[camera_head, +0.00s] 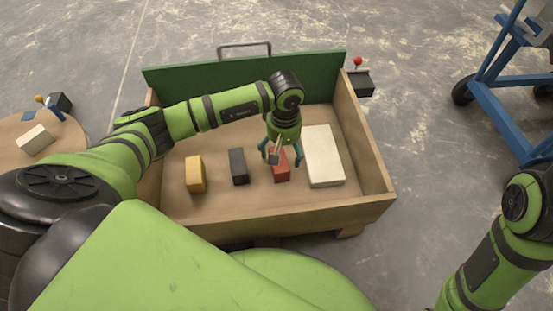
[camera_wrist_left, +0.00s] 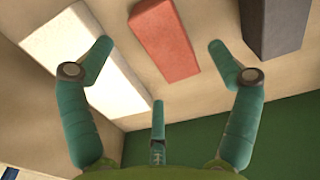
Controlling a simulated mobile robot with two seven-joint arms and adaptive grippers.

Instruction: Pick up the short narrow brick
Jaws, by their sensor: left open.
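A red brick (camera_head: 281,172) lies on the floor of the wooden box, between a dark grey brick (camera_head: 238,166) and a large white brick (camera_head: 323,156). A yellow brick (camera_head: 195,174) lies at the left. Red, dark grey and yellow are all much smaller than the white one. My left gripper (camera_head: 280,155) is open and empty over the red brick, covering its far end. In the left wrist view the red brick (camera_wrist_left: 165,40) shows between and beyond the spread fingers, apart from them. My right gripper is out of view; only part of that arm shows.
The wooden box (camera_head: 365,140) has side walls and a raised green lid (camera_head: 225,75) at the back. A round table (camera_head: 70,135) with a pale block (camera_head: 35,140) stands at the left. A blue wheeled frame (camera_head: 490,100) stands at the right.

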